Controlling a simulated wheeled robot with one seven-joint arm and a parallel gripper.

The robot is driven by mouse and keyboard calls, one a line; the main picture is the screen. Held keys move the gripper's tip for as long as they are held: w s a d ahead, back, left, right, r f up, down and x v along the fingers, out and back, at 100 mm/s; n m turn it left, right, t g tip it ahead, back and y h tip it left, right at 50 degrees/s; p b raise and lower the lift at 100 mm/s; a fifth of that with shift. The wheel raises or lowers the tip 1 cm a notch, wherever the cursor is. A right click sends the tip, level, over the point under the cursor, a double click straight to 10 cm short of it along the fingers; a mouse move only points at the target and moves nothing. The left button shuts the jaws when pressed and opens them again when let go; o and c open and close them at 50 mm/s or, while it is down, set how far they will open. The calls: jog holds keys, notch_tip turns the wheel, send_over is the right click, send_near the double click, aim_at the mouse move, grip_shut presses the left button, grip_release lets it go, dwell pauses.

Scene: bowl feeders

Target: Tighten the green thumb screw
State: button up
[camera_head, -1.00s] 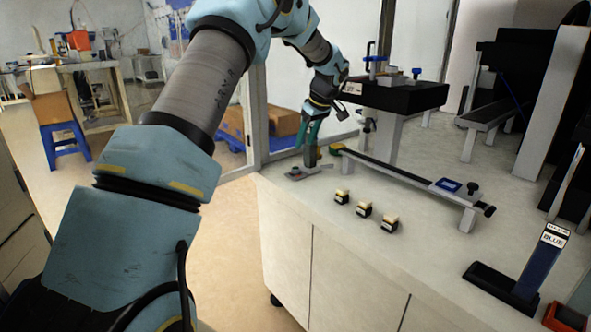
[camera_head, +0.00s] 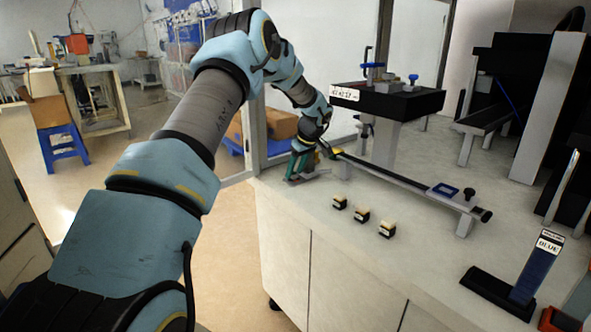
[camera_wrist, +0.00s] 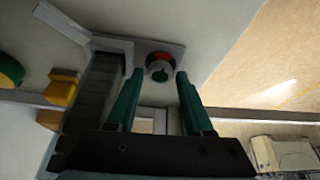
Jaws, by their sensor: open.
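A dark post stands close left of my fingers in the wrist view, with a yellow block (camera_wrist: 62,88) beyond it. A long rail (camera_head: 400,180) lies right of my gripper, under a black raised tray (camera_head: 400,102). Several small blocks (camera_head: 362,215) sit in front. The bench edge is near.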

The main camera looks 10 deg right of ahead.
jog(key=shift+c, duration=0.2)
grip_shut()
jog(key=shift+m, duration=0.3)
jog(key=m+h+b, duration=0.1)
jog(key=m, duration=0.1)
jog(key=shift+a+m+t, duration=0.15)
jog(key=shift+m+t, duration=0.15)
jog(key=m+h, duration=0.1)
jog(key=m, duration=0.1)
jog(key=m+p, duration=0.1)
jog(key=m, duration=0.1)
jog(key=shift+a+r+m+h, duration=0.2)
jog(key=shift+m+h, duration=0.1)
jog(key=shift+h, duration=0.1)
jog(key=m+h+p, duration=0.1)
jog(key=m+p, duration=0.1)
jog(key=m+h+p, duration=0.1)
jog(key=m+p, duration=0.1)
jog(key=m, duration=0.1)
jog(key=shift+a+g, duration=0.2)
jog(key=shift+g, duration=0.2)
jog(key=shift+w+f+m+g+h+p, duration=0.1)
jog(key=shift+m+g+h+p, duration=0.15)
jog(key=shift+m+p, duration=0.45)
jog(key=shift+f+m+g+h+p, duration=0.15)
jog(key=shift+m+h+p, duration=0.15)
jog(key=shift+m, duration=0.7)
